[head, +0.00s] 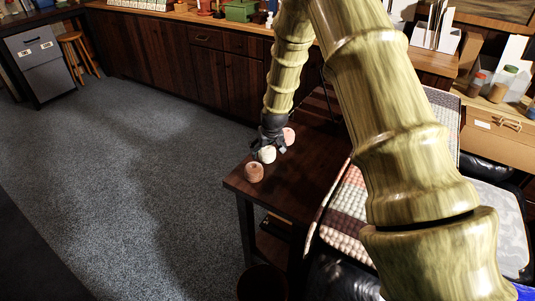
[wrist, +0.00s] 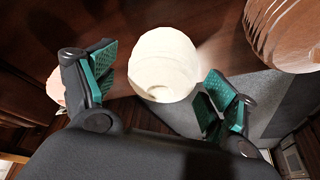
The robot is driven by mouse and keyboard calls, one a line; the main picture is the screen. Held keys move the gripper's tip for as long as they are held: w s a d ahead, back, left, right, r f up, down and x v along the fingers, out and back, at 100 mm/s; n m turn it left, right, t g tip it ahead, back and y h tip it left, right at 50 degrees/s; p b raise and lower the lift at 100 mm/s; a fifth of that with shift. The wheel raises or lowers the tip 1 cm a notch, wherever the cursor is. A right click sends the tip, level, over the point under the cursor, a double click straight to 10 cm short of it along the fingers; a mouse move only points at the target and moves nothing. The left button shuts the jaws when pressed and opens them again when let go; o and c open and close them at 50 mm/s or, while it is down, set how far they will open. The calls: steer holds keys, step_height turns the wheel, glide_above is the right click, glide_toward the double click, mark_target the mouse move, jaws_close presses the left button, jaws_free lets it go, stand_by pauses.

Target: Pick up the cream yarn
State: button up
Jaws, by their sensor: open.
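The cream yarn (head: 267,154) is a pale round ball on the dark wooden side table (head: 300,207), between two other balls. It also shows in the wrist view (wrist: 163,64), between my two fingers and apart from both pads. My gripper (head: 266,146) is over the table at the cream yarn. In the wrist view my gripper (wrist: 160,85) is open, with teal pads on either side of the ball. Part of the cream yarn is hidden behind my gripper in the head view.
A brown ridged yarn ball (head: 254,172) sits near the table's front edge; it is at upper right in the wrist view (wrist: 287,32). A pink ball (head: 289,136) is just behind my gripper. A couch with a knitted blanket (head: 345,205) stands right. Carpet (head: 120,170) lies clear left.

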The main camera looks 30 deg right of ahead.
steer(key=c, duration=1.1)
steer(key=shift+r+b, duration=0.6)
steer(key=shift+r, duration=4.45)
